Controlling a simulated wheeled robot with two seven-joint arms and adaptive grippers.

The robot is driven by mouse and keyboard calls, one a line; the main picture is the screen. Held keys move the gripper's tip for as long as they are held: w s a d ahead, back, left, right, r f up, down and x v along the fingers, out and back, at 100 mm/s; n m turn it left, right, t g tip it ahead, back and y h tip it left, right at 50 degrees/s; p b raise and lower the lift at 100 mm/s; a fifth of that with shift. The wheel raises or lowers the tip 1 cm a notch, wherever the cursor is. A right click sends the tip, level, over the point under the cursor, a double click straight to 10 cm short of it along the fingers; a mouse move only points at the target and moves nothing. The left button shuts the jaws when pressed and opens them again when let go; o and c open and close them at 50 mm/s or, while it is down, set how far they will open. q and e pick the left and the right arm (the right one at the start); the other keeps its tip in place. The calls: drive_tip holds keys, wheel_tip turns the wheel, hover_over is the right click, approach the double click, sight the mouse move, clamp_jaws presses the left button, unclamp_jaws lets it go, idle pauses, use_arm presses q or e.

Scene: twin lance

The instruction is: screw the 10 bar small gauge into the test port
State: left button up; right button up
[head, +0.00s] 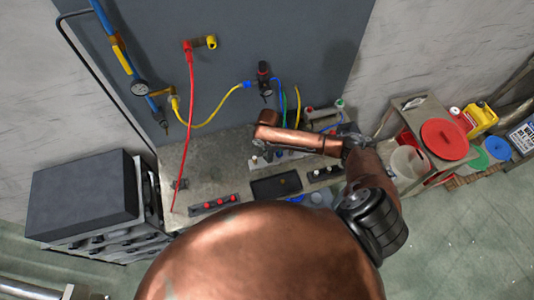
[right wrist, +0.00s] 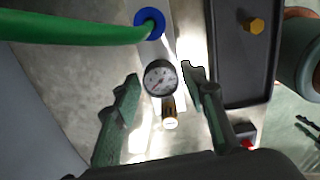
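A small round gauge (right wrist: 160,78) with a white dial, dark case and brass stem (right wrist: 170,120) shows in the right wrist view. Its rating cannot be read. My right gripper (right wrist: 161,74) is open, with one finger on each side of the gauge and a visible gap to each. In the head view my right arm reaches in from the right over the bench, and its fingers cannot be made out. My left gripper is not in view. I cannot tell which fitting is the test port.
A green hose (right wrist: 80,28) ends by a blue ring (right wrist: 149,23) close beyond the gauge. A dark tray (right wrist: 228,85) holds a brass hex piece (right wrist: 253,25). On the bench, a rack with red-topped parts (head: 214,204) stands left of the tray. Red and yellow hoses hang from the panel (head: 300,35).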

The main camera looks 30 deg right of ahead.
drive_tip(key=n, duration=0.5)
drive_tip(key=shift+n, duration=0.4)
drive_tip(key=n, duration=0.3)
drive_tip(key=shift+b, duration=0.3)
drive_tip(key=n, duration=0.4)
drive_tip(key=shift+a+n+b, duration=0.1)
drive_tip(key=shift+n+b, duration=0.2)
drive_tip(key=n+b, duration=0.1)
drive_tip(key=n, duration=1)
drive_tip(key=shift+n+b, duration=0.3)
drive_tip(key=shift+n, duration=0.1)
drive_tip(key=shift+c, duration=0.3)
